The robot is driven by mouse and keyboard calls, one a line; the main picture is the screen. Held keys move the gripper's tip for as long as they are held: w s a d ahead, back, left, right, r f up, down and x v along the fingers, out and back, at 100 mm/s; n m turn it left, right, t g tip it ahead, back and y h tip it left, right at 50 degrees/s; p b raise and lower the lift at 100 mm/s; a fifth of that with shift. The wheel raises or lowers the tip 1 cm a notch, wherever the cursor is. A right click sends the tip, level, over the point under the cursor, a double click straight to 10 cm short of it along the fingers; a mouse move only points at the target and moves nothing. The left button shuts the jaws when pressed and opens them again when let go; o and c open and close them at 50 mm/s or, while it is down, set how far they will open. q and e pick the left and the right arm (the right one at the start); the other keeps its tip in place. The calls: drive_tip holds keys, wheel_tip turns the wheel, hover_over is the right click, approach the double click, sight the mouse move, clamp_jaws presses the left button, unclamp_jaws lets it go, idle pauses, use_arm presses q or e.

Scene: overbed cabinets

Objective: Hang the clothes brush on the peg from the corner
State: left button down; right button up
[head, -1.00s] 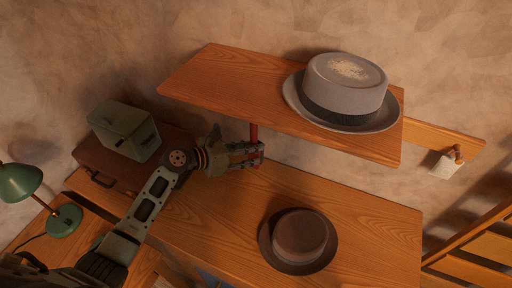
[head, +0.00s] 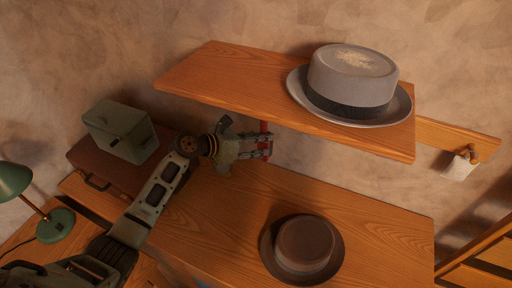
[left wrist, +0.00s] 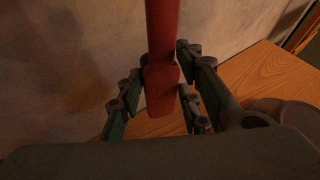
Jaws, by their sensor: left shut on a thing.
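My left gripper (head: 264,147) is shut on a slim red handle (head: 264,127), taken to be the clothes brush. It is just below the front edge of the upper shelf, above the desk. In the left wrist view the red handle (left wrist: 161,60) stands upright between the fingers, its lower end widening. Its upper part runs out of the picture there, and the shelf hides it in the head view. A wooden peg (head: 473,153) sticks out of the wall rail (head: 432,133) at the right, with a white item (head: 459,168) at it. My right gripper is not in view.
A grey hat (head: 350,80) sits on the upper shelf (head: 220,75). A brown hat (head: 303,243) lies on the desk (head: 385,225). A green box (head: 120,130) on a brown case (head: 90,163) and a green lamp (head: 50,225) stand at left. Bare wall lies below the shelf.

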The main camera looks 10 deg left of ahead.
use_arm(q)
drive_tip(key=shift+w+d+f+b, duration=0.1)
drive_tip(key=shift+w+f+b, duration=0.05)
drive_tip(key=shift+w+b, duration=0.35)
drive_tip(key=shift+w, duration=0.25)
drive_tip(key=shift+w+d+b, duration=0.2)
drive_tip(key=shift+w+b, duration=0.75)
drive_tip(key=shift+b, duration=0.3)
drive_tip(key=shift+w+d, duration=0.1)
drive_tip(key=shift+w, duration=0.1)
drive_tip(key=shift+w+p, duration=0.35)
drive_tip(key=shift+p, duration=0.35)
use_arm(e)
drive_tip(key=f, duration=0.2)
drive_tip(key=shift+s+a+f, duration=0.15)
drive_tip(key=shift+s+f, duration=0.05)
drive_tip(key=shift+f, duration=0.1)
